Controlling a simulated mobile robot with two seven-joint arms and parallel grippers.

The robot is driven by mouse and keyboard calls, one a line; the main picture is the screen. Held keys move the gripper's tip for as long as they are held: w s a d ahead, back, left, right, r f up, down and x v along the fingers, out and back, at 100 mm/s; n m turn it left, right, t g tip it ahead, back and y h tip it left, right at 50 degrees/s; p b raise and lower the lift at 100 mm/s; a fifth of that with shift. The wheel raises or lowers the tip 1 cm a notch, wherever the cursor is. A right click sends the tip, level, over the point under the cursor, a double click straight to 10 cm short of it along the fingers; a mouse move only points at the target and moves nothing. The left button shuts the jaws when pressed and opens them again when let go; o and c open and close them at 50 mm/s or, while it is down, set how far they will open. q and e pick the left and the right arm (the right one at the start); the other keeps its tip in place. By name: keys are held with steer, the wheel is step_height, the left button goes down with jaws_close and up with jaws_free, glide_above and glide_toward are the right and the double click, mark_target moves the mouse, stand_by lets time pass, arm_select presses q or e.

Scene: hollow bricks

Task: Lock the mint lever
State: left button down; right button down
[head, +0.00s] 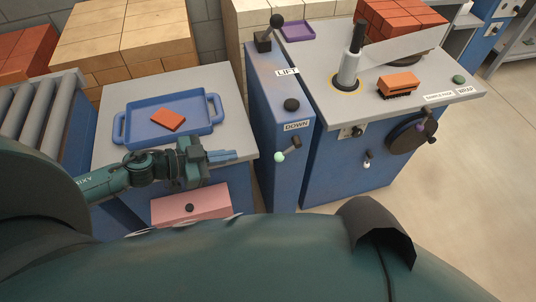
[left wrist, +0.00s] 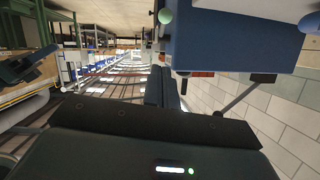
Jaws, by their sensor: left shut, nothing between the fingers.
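The mint lever (head: 279,156) has a pale green ball knob on a short arm, on the front of the blue cabinet below the DOWN label. Its ball points left and down from its pivot in the head view. The ball also shows at the top of the left wrist view (left wrist: 165,16). My left gripper (head: 234,155) is shut and empty, left of the lever and apart from it, over the front edge of the grey table. Its blue fingers (left wrist: 162,88) are together in the left wrist view. My right gripper is not in view.
A blue tray (head: 205,128) with an orange piece (head: 168,120) lies on the grey table, above a pink drawer (head: 185,206). Right of the lever, another bench holds a spindle (head: 350,65), a brush (head: 398,83) and a dark handwheel (head: 405,140). Floor is clear at right.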

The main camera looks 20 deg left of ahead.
arm_select(q)
glide_toward(283, 153)
step_height(283, 153, up, 2)
steer(key=w+d, duration=0.1)
steer(key=d, duration=0.2)
steer(key=f, duration=0.1)
steer(key=w+f+b, duration=0.2)
steer(key=shift+d+f, duration=0.2)
steer(key=shift+d, duration=0.1)
steer(key=shift+w, duration=0.1)
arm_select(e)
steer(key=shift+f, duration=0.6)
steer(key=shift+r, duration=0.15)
